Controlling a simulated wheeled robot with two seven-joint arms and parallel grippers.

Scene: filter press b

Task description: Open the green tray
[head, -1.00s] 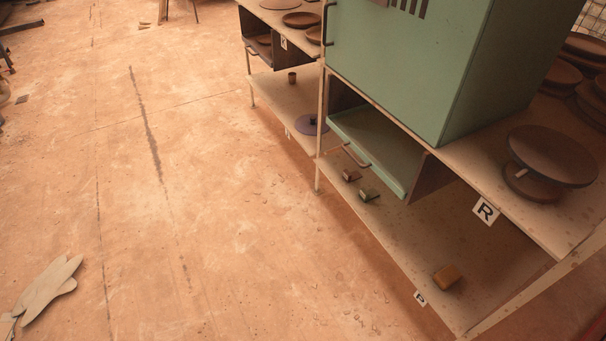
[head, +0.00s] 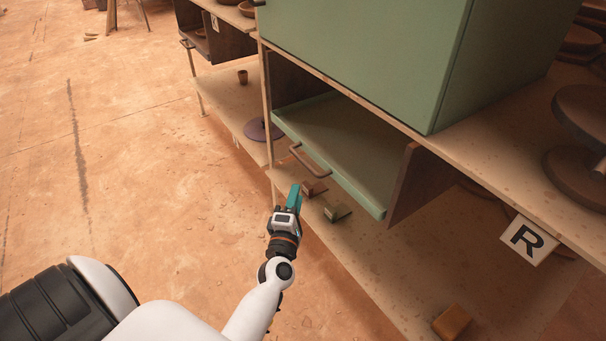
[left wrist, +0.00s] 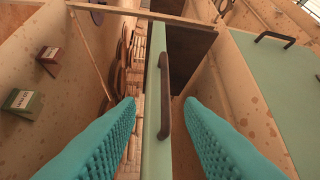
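The green tray (head: 345,140) is a shallow drawer in a brown-sided bay under the big green cabinet (head: 370,50). Its dark bar handle (head: 309,162) is on the front edge. My left gripper (head: 294,194) is just below and in front of the handle, with teal fingers. In the left wrist view the tray's green front edge (left wrist: 153,120) and the handle (left wrist: 165,95) lie ahead between the two spread fingertips (left wrist: 158,105). The fingers are open and do not appear to touch the handle. My right gripper is not in view.
A red-brown block (head: 314,188) and a green block (head: 337,212) sit on the lower shelf near my left gripper. A yellow-brown block (head: 452,322) lies further right. An R sign (head: 528,240) hangs on the shelf edge. The floor at left is clear.

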